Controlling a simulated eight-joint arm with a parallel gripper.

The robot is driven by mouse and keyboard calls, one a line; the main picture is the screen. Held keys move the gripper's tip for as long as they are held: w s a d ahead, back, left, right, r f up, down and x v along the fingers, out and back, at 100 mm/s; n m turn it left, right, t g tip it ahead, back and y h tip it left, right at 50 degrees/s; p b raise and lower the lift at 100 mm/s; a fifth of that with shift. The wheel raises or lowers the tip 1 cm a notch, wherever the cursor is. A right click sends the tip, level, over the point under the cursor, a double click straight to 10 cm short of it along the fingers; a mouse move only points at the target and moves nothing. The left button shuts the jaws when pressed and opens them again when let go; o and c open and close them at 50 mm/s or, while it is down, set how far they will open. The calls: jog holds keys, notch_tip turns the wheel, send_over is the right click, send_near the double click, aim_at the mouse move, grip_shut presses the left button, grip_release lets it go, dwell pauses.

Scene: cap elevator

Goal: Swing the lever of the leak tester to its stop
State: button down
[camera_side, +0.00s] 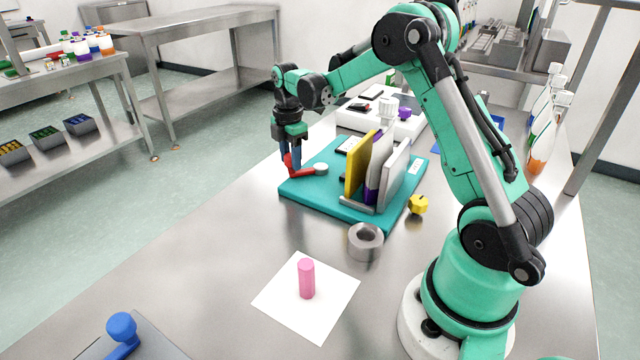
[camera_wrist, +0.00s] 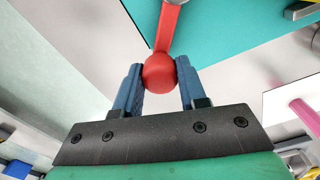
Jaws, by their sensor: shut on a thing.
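The leak tester has a teal base plate (camera_side: 335,200) on the steel table, with a yellow panel (camera_side: 357,163) and a pale grey panel (camera_side: 396,172) standing upright on it. Its red lever (camera_side: 305,171) runs from a grey round pivot (camera_side: 320,169) to the plate's left edge. My gripper (camera_side: 290,163) points down at the lever's outer end. In the wrist view, the lever's red ball knob (camera_wrist: 160,73) sits between my two blue fingers, and the red lever arm (camera_wrist: 170,28) leads away from it over the teal plate. My gripper is shut on the knob.
A grey metal ring (camera_side: 365,241) and a yellow knobbed piece (camera_side: 418,204) lie near the plate's front edge. A pink cylinder (camera_side: 306,279) stands on a white sheet (camera_side: 285,301). A blue-knobbed handle (camera_side: 122,328) is at front left. Table space left of the sheet is clear.

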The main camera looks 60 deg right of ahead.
jog(key=s+n, duration=0.1)
jog(key=n, duration=0.1)
jog(key=s+a+n, duration=0.1)
jog(key=n, duration=0.1)
jog(key=shift+s+a, duration=0.1)
jog(key=shift+s, duration=0.05)
jog(key=shift+s+a+n, duration=0.1)
jog(key=shift+s+n, duration=0.4)
jog(key=shift+n, duration=0.45)
jog(key=shift+s+a+n, duration=0.1)
jog(key=shift+s+n, duration=0.35)
jog(key=shift+n, duration=0.5)
jog(key=shift+s, duration=0.1)
jog(key=shift+c, duration=2.4)
grip_release()
notch_tip(320, 180, up, 6)
jog(key=shift+f, duration=0.15)
